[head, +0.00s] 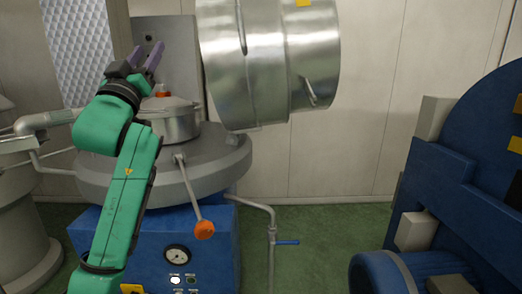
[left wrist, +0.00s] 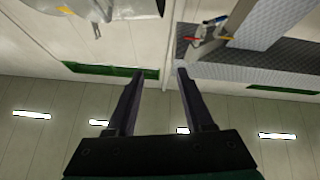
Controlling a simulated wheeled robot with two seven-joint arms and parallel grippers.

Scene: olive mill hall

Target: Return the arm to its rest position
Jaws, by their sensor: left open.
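My left arm is green and rises from the bottom left in the head view. Its gripper (head: 146,60) points up, in front of a grey panel and above the round grey machine top. In the left wrist view the two dark fingers of the left gripper (left wrist: 161,75) stand apart with nothing between them. My right gripper is in neither view.
A lidded metal pot (head: 172,122) sits on the grey round top (head: 205,165) beside my left arm. A lever with an orange knob (head: 204,229) sticks out below. A big steel drum (head: 270,60) hangs close right. Blue machinery (head: 470,150) stands at right; green floor (head: 315,240) lies between.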

